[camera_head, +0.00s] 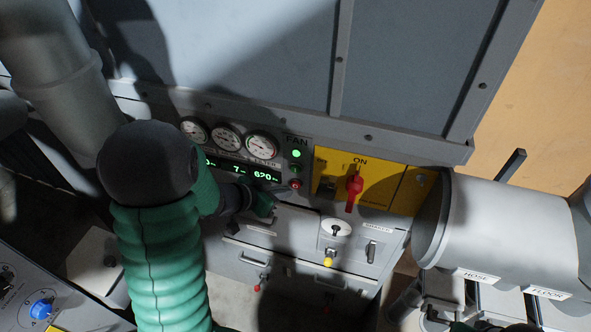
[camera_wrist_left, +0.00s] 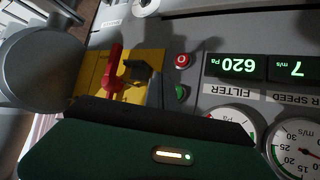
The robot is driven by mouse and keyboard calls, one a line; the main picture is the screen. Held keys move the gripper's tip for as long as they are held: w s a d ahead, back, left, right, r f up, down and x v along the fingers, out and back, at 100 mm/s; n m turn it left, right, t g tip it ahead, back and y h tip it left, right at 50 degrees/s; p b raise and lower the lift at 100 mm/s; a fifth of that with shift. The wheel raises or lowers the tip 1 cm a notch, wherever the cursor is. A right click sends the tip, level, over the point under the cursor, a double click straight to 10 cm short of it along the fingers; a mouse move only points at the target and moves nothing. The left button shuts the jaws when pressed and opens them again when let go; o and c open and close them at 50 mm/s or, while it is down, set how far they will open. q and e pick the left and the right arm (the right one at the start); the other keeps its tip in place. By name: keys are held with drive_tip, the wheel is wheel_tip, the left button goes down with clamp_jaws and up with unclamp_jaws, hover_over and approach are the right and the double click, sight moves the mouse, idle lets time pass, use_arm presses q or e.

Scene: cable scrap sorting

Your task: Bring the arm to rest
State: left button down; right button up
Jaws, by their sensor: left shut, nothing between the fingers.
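My left arm comes in from the left in the head view, with a black joint and a green ribbed sleeve. My left gripper (camera_head: 266,208) is at the front of the grey control panel, below the gauges and left of the yellow switch plate. It is shut and appears empty. In the left wrist view the green gripper body fills the lower part and hides some of the panel. A small dark and green part at the bottom right of the head view may be my right gripper (camera_head: 440,312); its fingers cannot be made out.
The panel carries gauges (camera_head: 227,138), a digital display (camera_head: 266,176), a red fan button (camera_head: 295,184) and a red ON lever (camera_head: 354,186). Below are a shaker control (camera_head: 335,229) and a yellow knob (camera_head: 328,262). Grey ducts (camera_head: 510,225) stand at right.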

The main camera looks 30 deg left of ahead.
idle(0.4)
use_arm(q)
wheel_tip(320, 180, down, 13)
drive_tip(key=s+d+n+g+y+b, duration=0.15)
drive_tip(key=y+b, duration=0.25)
drive_tip(key=b, duration=0.9)
drive_tip(key=s+d+f+n+g+b, duration=0.2)
drive_tip(key=s+d+f+g+b, duration=0.4)
drive_tip(key=s+d+f, duration=0.3)
drive_tip(key=shift+s+d+f+h, duration=0.25)
drive_tip(key=shift+s+d+h, duration=0.15)
drive_tip(key=shift+s, duration=1.15)
drive_tip(key=shift+d, duration=0.25)
drive_tip(key=shift+a, duration=0.1)
